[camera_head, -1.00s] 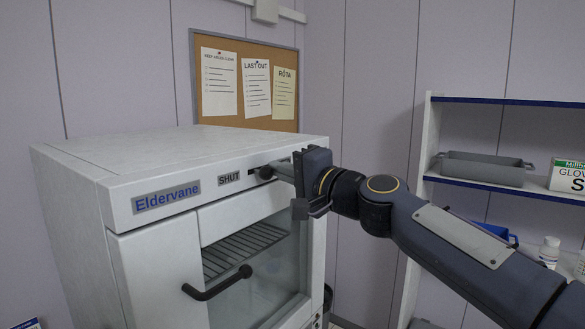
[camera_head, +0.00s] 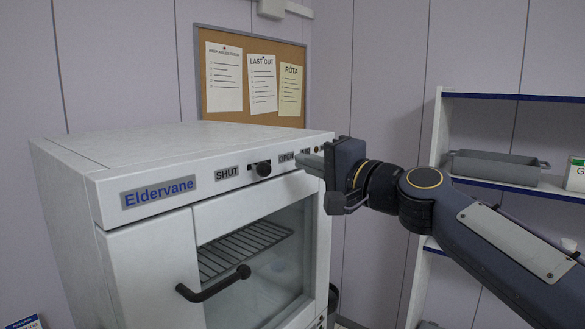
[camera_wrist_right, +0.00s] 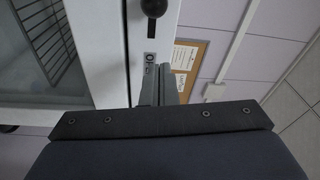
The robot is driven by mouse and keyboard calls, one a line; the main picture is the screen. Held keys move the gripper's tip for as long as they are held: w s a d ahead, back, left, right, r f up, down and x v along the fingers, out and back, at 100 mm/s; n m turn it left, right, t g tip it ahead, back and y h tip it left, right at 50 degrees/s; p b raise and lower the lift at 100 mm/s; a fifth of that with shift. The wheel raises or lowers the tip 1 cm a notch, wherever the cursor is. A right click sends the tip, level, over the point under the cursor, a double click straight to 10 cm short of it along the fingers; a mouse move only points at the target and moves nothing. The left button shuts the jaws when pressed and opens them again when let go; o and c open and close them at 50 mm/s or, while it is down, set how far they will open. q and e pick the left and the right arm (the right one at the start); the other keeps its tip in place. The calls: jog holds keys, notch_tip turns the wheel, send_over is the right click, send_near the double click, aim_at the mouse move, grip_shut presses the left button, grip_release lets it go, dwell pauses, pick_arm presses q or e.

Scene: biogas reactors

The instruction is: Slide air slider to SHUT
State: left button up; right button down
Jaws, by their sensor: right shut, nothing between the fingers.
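The air slider is a black round knob (camera_head: 263,168) in a short dark slot on the front top panel of the white Eldervane cabinet (camera_head: 70,190). The SHUT label (camera_head: 226,173) is to its left, with a small gap between. The OPEN label (camera_head: 286,157) is to its right. My right gripper (camera_head: 308,163) is shut and empty, right of the knob and apart from it, near the cabinet's right front corner. In the right wrist view, its closed fingers (camera_wrist_right: 160,85) point towards the panel, and a black knob (camera_wrist_right: 154,8) shows at the top edge. My left gripper is out of view.
The cabinet's glass door has a black handle (camera_head: 213,286) below the panel, with a wire rack inside. A corkboard (camera_head: 291,117) hangs behind. Shelves with a grey tray (camera_head: 495,168) stand at the right, behind my right arm.

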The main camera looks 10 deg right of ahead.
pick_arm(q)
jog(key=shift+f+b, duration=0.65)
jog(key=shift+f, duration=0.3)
pick_arm(e)
jog(key=v, duration=0.5)
jog(key=shift+s+d, duration=0.15)
jog(key=shift+s, duration=0.2)
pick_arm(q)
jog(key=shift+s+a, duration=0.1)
pick_arm(e)
jog(key=shift+s, duration=0.1)
jog(key=s+f+n+g+h, duration=0.2)
jog(key=s+f, duration=0.6)
jog(key=f, duration=0.5)
jog(key=s+f+n+g+h, duration=0.1)
jog(key=s+f+n+g, duration=0.2)
jog(key=f, duration=1)
jog(key=s+d+f+n+g+h, duration=0.1)
jog(key=s+f+g, duration=0.4)
jog(key=s+f, duration=0.8)
jog(key=shift+s+f+n+g+h, duration=0.25)
jog(key=shift+f+n+h, duration=0.45)
jog(key=shift+n, duration=0.5)
